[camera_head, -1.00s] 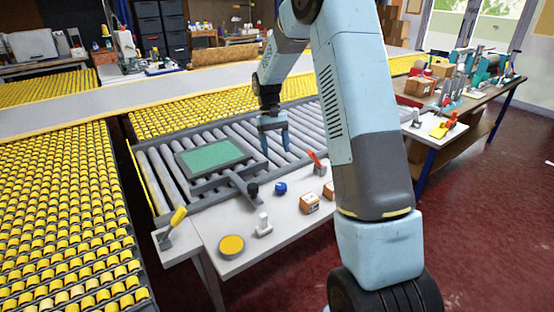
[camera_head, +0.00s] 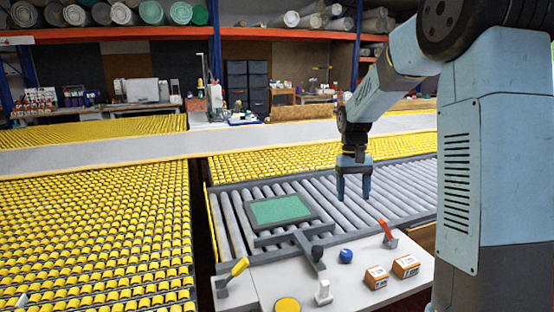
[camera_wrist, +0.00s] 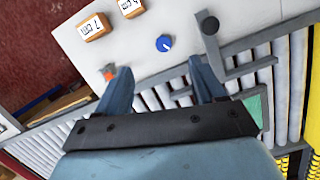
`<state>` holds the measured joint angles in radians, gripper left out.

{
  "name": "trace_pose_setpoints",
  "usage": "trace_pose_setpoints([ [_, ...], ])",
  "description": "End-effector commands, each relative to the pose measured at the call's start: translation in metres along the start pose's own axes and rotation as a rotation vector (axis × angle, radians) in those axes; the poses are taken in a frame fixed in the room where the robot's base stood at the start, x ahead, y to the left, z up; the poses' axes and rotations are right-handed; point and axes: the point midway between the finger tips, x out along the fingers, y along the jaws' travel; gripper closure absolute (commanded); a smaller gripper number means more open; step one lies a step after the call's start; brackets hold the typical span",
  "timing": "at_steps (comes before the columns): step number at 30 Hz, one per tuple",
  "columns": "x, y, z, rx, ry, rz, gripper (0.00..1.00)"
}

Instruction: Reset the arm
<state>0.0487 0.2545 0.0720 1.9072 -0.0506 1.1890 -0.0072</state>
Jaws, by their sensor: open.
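My gripper (camera_head: 354,186) hangs from my arm above the grey roller conveyor (camera_head: 405,190), to the right of the green panel. Its fingers point down and are spread apart with nothing between them. In the wrist view, my gripper (camera_wrist: 160,92) shows its two blue fingers apart, with the rollers and the light worktop beyond. My arm comes in from the right side of the head view.
A green panel (camera_head: 279,209) lies on the rollers. The worktop (camera_head: 345,290) holds a blue knob (camera_head: 346,256), two small boxes (camera_head: 376,277) (camera_head: 405,266), a red-handled lever (camera_head: 387,232), a yellow-handled lever (camera_head: 235,272) and a yellow disc (camera_head: 287,304). Yellow roller beds (camera_head: 95,230) fill the left.

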Motion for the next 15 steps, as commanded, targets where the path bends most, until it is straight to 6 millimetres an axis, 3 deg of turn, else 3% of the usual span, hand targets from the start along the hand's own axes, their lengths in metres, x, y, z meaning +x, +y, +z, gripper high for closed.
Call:
trace_pose_setpoints([
  [6, -0.034, -0.002, 0.050, 0.010, 0.109, 0.007, 0.31],
  [15, -0.063, -0.004, 0.117, 0.024, 0.255, 0.011, 0.31],
])
